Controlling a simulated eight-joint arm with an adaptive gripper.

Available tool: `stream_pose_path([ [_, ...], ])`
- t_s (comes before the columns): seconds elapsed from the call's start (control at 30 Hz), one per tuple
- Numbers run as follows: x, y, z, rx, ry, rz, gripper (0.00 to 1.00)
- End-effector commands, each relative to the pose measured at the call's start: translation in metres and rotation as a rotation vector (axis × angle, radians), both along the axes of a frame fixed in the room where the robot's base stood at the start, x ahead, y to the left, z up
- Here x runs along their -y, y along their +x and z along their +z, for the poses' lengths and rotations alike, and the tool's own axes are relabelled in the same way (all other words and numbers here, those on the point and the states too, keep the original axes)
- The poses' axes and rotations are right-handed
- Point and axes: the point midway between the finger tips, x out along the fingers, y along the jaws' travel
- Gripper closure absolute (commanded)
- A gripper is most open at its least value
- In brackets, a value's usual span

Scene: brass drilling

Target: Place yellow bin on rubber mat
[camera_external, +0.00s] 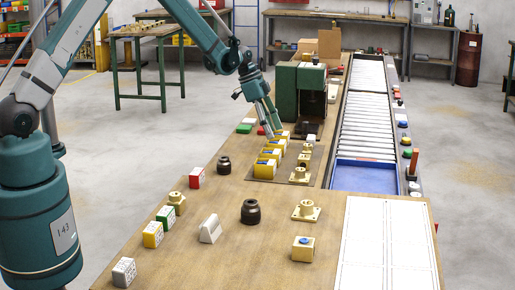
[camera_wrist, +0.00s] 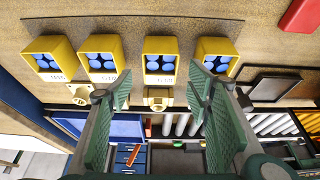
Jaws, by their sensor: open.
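Several yellow bins with blue contents stand in a row on the dark rubber mat (camera_external: 283,180). In the external view, the nearest bin is the front yellow bin (camera_external: 264,169). In the wrist view, the row includes a left bin (camera_wrist: 48,60), a middle bin (camera_wrist: 161,60) and a right bin (camera_wrist: 215,58). Another small yellow bin (camera_external: 303,249) with a blue top sits on bare wood near the front. My gripper (camera_external: 271,133) is open above the far end of the row. Its fingers (camera_wrist: 160,95) are apart with nothing held; the right one overlaps the right bin in the picture.
Brass flanged parts (camera_external: 299,175) stand right of the bins on the mat. Dark green machines (camera_external: 298,90) stand behind my gripper. A roller conveyor (camera_external: 365,110) with a blue tray (camera_external: 364,175) runs on the right. Black collars (camera_external: 250,211) and small boxes (camera_external: 153,234) dot the wooden table.

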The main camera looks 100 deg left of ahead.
Motion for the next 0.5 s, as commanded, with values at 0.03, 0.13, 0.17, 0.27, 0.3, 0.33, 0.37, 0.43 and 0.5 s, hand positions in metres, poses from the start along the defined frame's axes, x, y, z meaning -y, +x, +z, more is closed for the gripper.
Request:
stream_pose_path([
  [0.03, 0.000, -0.003, 0.008, 0.000, 0.000, 0.000, 0.50],
  [0.13, 0.000, -0.008, 0.021, 0.000, 0.000, 0.000, 0.50],
  [0.17, 0.000, -0.010, 0.024, 0.000, 0.000, 0.000, 0.50],
  [0.27, 0.000, -0.015, 0.035, 0.000, 0.000, 0.000, 0.50],
  [0.3, -0.001, -0.016, 0.039, 0.000, 0.000, 0.000, 0.50],
  [0.33, -0.001, -0.017, 0.042, 0.000, 0.000, 0.000, 0.50],
  [0.37, -0.001, -0.018, 0.044, 0.000, 0.000, 0.001, 0.50],
  [0.43, 0.000, -0.020, 0.049, 0.000, 0.000, 0.001, 0.50],
  [0.5, 0.000, -0.022, 0.052, 0.000, 0.000, 0.000, 0.50],
])
